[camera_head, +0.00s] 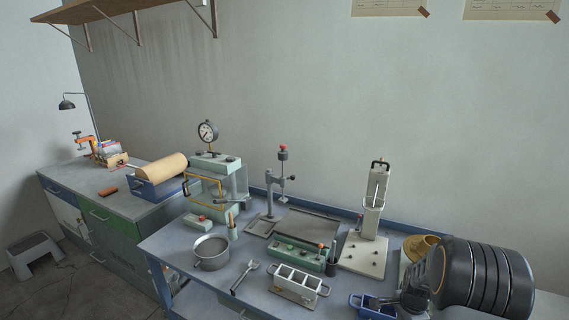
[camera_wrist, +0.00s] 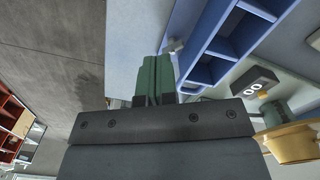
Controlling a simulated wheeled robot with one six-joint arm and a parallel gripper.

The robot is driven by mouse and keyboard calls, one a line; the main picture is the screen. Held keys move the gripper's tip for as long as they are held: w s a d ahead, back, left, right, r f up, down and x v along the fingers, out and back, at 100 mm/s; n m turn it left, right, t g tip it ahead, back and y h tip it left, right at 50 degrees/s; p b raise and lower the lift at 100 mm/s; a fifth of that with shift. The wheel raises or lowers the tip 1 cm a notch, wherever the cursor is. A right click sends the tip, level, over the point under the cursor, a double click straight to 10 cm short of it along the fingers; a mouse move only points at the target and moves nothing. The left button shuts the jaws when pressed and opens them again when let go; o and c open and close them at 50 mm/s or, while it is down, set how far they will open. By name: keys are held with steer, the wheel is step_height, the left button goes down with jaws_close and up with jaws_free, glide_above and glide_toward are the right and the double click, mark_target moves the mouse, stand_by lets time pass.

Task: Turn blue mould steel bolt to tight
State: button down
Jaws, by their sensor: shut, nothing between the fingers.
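The blue mould (camera_wrist: 212,58) is an open box with several compartments, at the upper middle of the wrist view. In the head view the blue mould (camera_head: 361,304) is at the bench's front edge, partly hidden by my arm. A small pale knob (camera_wrist: 177,45) sticks out of its left side wall in the wrist view; it may be the steel bolt, but it is too small to be sure. My gripper (camera_wrist: 158,60) has green fingers, shut together and empty. In the wrist picture its tips appear just left of the mould's wall; I cannot tell whether they touch it.
A grey mould (camera_head: 296,287) stands left of the blue one, with a green box (camera_head: 295,256) behind it. A metal pot (camera_head: 211,253) and a scoop (camera_head: 245,275) lie further left. A yellow bowl (camera_wrist: 294,144) is at the wrist view's right. The floor shows at its left.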

steer(key=shift+f+b, duration=2.25)
steer(key=shift+f, duration=0.9)
steer(key=shift+w+d, duration=0.3)
steer(key=shift+d, duration=0.2)
steer(key=shift+w+b, duration=0.75)
steer(key=shift+b, duration=0.05)
steer(key=shift+w+a, duration=0.1)
steer(key=shift+a, duration=0.15)
steer(key=shift+a+r, duration=0.15)
steer(key=shift+a, duration=0.05)
step_height(320, 180, up, 6)
steer(key=p, duration=0.4)
